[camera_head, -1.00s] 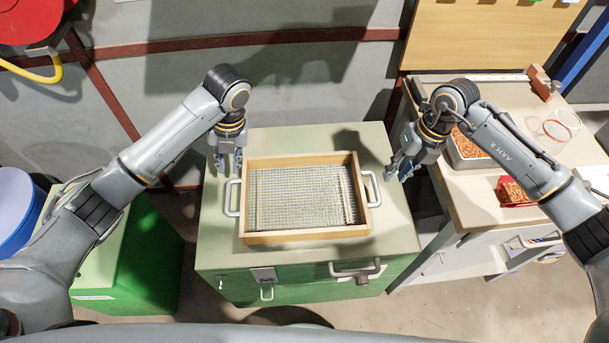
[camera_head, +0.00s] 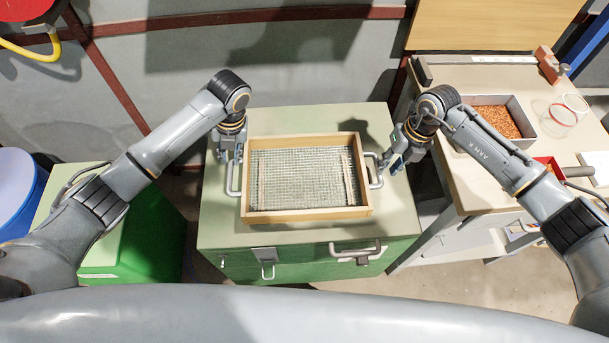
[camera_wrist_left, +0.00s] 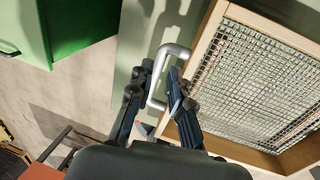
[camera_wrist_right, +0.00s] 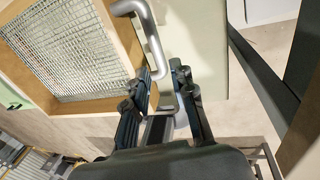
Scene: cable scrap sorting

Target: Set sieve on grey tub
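The sieve (camera_head: 306,214) is a wooden frame with wire mesh. It lies flat on the green cabinet's pale top and has a grey bar handle on its left and right sides. My left gripper (camera_head: 231,156) is at the left handle; in the left wrist view its fingers (camera_wrist_left: 161,75) stand apart with the handle (camera_wrist_left: 158,72) between them. My right gripper (camera_head: 388,166) is at the right handle; in the right wrist view its fingers (camera_wrist_right: 166,75) stand apart on either side of that handle (camera_wrist_right: 151,40). I cannot tell whether the fingers touch the bars. A grey metal tub (camera_head: 537,131) of copper granules stands on the right-hand bench.
The cabinet top (camera_head: 285,121) is clear around the sieve. The right-hand bench (camera_head: 480,188) stands beside it, bearing clear rings (camera_head: 563,114) and a red tray (camera_head: 549,163). A lower green box (camera_head: 150,235) and a blue drum (camera_head: 25,208) are at the left.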

